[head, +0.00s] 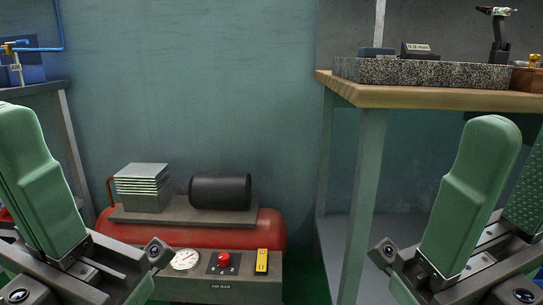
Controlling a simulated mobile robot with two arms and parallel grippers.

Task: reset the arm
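My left gripper (42,180) is at the left edge of the head view. One green finger shows clearly, pointing up from a dark mount, and the rest is cut off by the picture edge, so its opening cannot be judged. My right gripper (516,150) is at the right edge, with two green fingers pointing up. A gap shows between them, and the far one has a studded inner face. I see nothing held between them.
Between my grippers stands a red air compressor (270,228) with a black cylinder (220,191), a gauge (185,259) and a red knob (224,258). At right, a wooden-topped bench (430,97) carries a granite plate (425,73). Another bench (35,88) stands at left.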

